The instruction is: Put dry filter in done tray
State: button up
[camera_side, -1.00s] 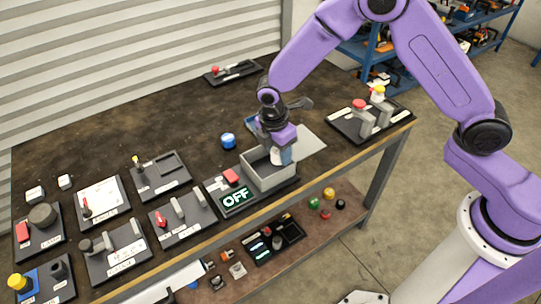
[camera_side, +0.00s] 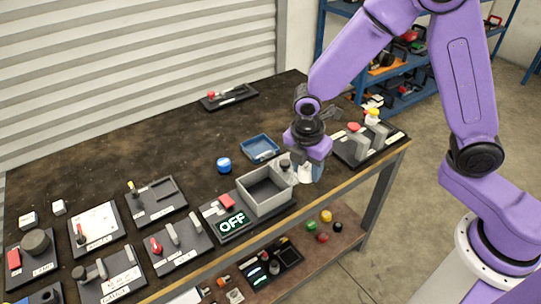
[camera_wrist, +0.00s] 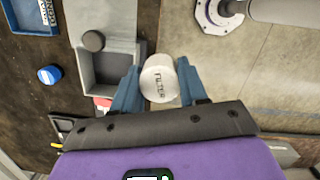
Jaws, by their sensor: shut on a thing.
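My gripper (camera_side: 308,165) is shut on the white filter (camera_side: 313,174), to the right of the open grey box. In the wrist view the filter (camera_wrist: 159,78) shows its FILTER label between the two blue fingers. The blue tray (camera_side: 248,150), which looks like the done tray, sits behind the grey box and to the left of my gripper. Part of it also shows at the top left of the wrist view (camera_wrist: 57,28). It looks empty where I can see it.
The open grey box (camera_side: 279,205) stands on a base with a lit OFF sign (camera_side: 233,222). A lever panel (camera_side: 369,148) stands at the right end of the bench. The bench's middle back is clear.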

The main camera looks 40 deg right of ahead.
jog(key=w+d+n, duration=0.2)
jog(key=w+n, duration=0.1)
jog(key=w, duration=0.1)
jog(key=w+d+n, duration=0.2)
jog(key=w+n, duration=0.1)
jog(key=w, duration=0.1)
jog(key=w+d+n+t+y, duration=0.1)
jog(key=w+n, duration=0.2)
jog(key=w, duration=0.2)
jog(key=shift+d+f, duration=0.35)
jog(key=shift+d, duration=0.05)
jog(key=shift+w+d+n, duration=0.5)
jog(key=shift+w, duration=0.2)
jog(key=w+a+f, duration=0.1)
jog(key=w+f, duration=0.3)
jog(key=w, duration=0.5)
send_over(259, 149)
jog(key=s, duration=0.1)
jog(key=f, duration=0.5)
jog(key=shift+s, duration=0.2)
jog(key=shift+w+a+f, duration=0.1)
jog(key=shift+w+f, duration=0.25)
jog(key=shift+f, duration=1.65)
jog(key=shift+f, duration=0.2)
jog(key=o, duration=0.8)
jog(key=shift+o, duration=0.2)
